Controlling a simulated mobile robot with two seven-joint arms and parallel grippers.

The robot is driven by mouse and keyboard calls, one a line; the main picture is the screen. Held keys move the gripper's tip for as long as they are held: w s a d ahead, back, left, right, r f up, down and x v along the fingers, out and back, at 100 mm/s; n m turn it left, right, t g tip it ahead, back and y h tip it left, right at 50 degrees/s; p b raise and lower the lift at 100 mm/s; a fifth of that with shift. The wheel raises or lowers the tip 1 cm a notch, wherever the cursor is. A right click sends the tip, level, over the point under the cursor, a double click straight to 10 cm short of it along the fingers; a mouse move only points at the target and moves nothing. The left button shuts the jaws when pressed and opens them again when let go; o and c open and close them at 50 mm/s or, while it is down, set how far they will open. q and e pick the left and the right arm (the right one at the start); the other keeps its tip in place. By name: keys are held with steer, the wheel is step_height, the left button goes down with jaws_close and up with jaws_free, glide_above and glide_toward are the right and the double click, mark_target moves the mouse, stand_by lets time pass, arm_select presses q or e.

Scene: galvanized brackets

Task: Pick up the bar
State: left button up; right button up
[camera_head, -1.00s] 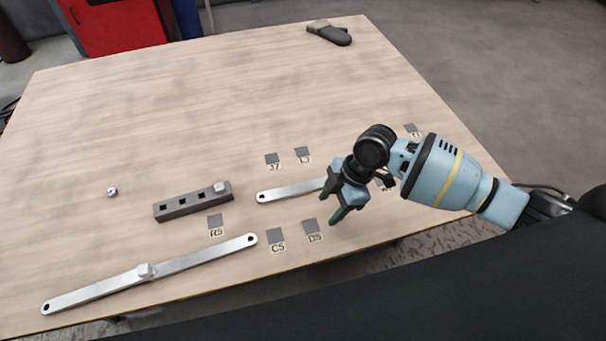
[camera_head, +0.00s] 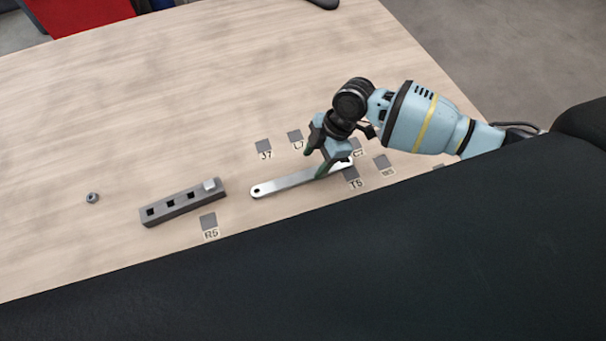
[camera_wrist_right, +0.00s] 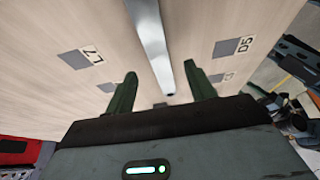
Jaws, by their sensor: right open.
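A flat silver bar (camera_head: 285,183) with a hole in its left end lies on the table in the head view. My right gripper (camera_head: 314,164) is over the right part of this bar, fingers pointing down, one on each side of it. In the right wrist view the bar (camera_wrist_right: 150,40) runs between the two open green fingers of the right gripper (camera_wrist_right: 160,69), with a gap on both sides. Whether the fingertips touch the table cannot be told. The bar's far right part is partly hidden by the gripper in the head view. My left gripper is not in view.
A dark block (camera_head: 182,203) with square holes and a light peg stands left of the bar. A small nut (camera_head: 92,197) lies farther left. Dark labelled squares, such as R5 (camera_head: 208,221) and J7 (camera_head: 263,146), surround the bar. The table's back left is clear.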

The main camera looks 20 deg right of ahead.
mark_target(304, 175)
steer(key=shift+a+f, duration=0.2)
steer(key=shift+f, duration=0.1)
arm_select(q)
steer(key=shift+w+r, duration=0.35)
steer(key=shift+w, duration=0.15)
arm_select(e)
steer(key=shift+x, duration=2.2)
steer(key=shift+w, duration=0.1)
jaws_close()
steer(key=shift+r, duration=0.1)
